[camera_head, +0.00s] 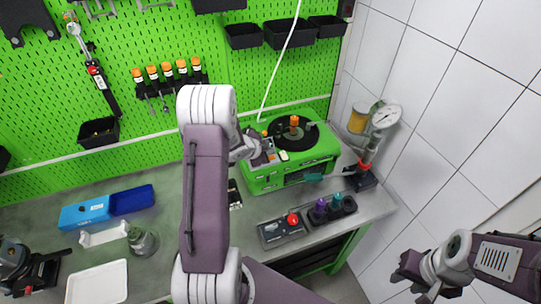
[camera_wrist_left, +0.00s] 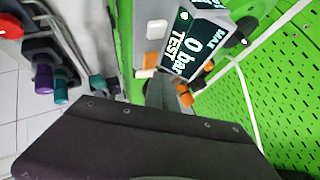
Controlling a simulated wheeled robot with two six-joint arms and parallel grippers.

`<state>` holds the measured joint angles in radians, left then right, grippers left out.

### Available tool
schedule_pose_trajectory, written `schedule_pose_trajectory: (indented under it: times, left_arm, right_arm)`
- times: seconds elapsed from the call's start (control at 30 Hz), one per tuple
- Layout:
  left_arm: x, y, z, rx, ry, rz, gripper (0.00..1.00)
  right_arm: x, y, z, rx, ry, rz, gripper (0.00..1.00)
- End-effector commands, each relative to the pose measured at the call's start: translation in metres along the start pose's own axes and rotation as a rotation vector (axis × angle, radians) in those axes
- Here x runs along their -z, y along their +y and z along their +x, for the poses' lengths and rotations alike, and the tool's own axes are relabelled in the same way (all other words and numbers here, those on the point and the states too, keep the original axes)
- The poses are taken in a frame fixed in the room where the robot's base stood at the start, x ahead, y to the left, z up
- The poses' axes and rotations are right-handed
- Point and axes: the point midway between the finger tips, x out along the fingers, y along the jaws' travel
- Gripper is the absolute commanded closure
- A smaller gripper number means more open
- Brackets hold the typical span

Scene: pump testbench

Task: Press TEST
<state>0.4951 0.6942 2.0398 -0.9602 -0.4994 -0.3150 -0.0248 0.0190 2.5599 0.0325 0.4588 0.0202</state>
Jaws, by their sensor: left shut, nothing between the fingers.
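The green pump testbench (camera_head: 300,172) stands on the bench against the pegboard, with a dark round plate and an orange-topped part on top. Its control panel sits at its left end, partly hidden by my left gripper (camera_head: 264,154). In the left wrist view, the display (camera_wrist_left: 190,45) reads "0 bar", "TEST" and "MAX". An orange button (camera_wrist_left: 155,30) and a white button (camera_wrist_left: 145,73) lie beside the display. My left gripper is shut and empty, close over the panel; I cannot tell if it touches. My right gripper (camera_head: 408,276) hangs at the lower right, away from the bench; its jaw state is unclear.
A box with a red button (camera_head: 292,219) and a holder with purple and teal parts (camera_head: 334,207) stand in front of the testbench. A pressure gauge (camera_head: 386,116) is at the right by the tiled wall. A blue case (camera_head: 108,206) and white tray (camera_head: 98,283) lie left.

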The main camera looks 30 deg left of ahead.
Motion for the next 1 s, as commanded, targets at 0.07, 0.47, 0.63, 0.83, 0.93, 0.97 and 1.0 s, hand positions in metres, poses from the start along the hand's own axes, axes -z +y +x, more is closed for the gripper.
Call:
schedule_pose_trajectory:
  times: [0.07,0.47,0.63,0.83,0.93,0.97,1.0]
  left_arm:
    - [0.000,0.000,0.000,0.000,0.000,0.000,1.00]
    - [0.010,-0.010,-0.014,0.001,0.000,0.000,1.00]
    - [0.019,-0.019,-0.026,0.001,0.000,0.000,1.00]
    - [0.026,-0.026,-0.036,0.000,0.000,0.000,1.00]
    - [0.025,-0.025,-0.035,0.000,0.000,0.000,1.00]
    - [0.025,-0.025,-0.035,0.000,0.000,0.000,1.00]
    - [0.025,-0.025,-0.034,0.000,0.000,0.000,1.00]
  right_arm:
    - [0.000,0.000,0.001,0.000,0.000,0.000,0.64]
    - [0.002,0.000,-0.019,0.000,0.000,0.000,0.64]
    - [0.004,-0.001,-0.036,0.000,0.000,0.000,0.64]
    - [0.005,-0.001,-0.050,0.000,0.000,0.000,0.64]
    - [0.005,-0.001,-0.048,0.000,0.000,0.000,0.64]
    - [0.005,-0.001,-0.047,0.000,0.000,0.000,0.64]
    - [0.005,-0.001,-0.047,0.000,0.000,0.000,0.64]
